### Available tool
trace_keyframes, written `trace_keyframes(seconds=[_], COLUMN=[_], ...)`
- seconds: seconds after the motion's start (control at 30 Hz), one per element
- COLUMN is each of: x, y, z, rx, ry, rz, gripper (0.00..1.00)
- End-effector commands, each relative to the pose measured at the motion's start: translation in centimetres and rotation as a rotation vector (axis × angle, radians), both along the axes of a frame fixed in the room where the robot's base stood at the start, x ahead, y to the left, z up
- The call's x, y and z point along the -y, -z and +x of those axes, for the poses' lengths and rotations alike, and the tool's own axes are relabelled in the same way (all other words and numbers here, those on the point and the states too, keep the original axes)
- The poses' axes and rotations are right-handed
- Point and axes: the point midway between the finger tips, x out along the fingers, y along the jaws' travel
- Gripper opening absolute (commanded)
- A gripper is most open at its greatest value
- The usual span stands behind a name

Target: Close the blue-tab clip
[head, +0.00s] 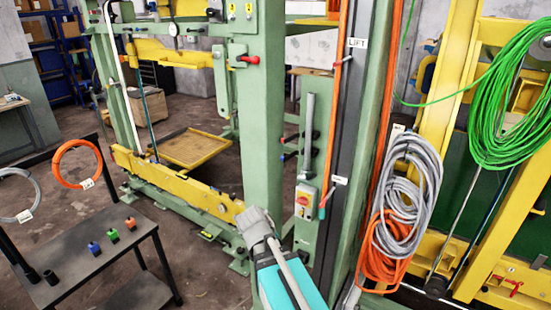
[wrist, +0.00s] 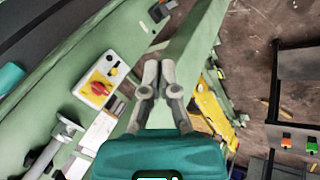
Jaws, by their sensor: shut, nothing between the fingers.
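A clip with a teal-blue tab (head: 327,197) sits low on the left edge of the dark channel of the green post, beside a thin orange line and just under a small white label. A teal piece (wrist: 12,77) at the left edge of the wrist view looks like the same tab. My gripper (wrist: 158,72) is shut and empty, in front of the green frame, well right of that piece. In the head view my arm is at the bottom centre, lower left of the clip.
A red-yellow switch box (head: 305,202) is on the green frame left of the clip. A red-tab clip (head: 341,62) is higher on the post. Grey cable coils (head: 412,190) and orange coils (head: 385,262) hang to the right. A dark table (head: 85,255) with small coloured parts stands left.

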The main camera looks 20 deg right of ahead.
Motion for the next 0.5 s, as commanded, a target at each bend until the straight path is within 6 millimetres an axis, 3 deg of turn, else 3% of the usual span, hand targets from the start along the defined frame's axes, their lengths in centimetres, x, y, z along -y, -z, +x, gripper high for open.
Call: trace_keyframes(seconds=[0.3, 0.5], x=[2.9, 3.3], y=[-5.6, -9.7], z=[5.0, 8.0], rx=[0.15, 0.231], ry=[-0.129, -0.236], rz=[-0.362, -0.585], gripper=[0.0, 0.0])
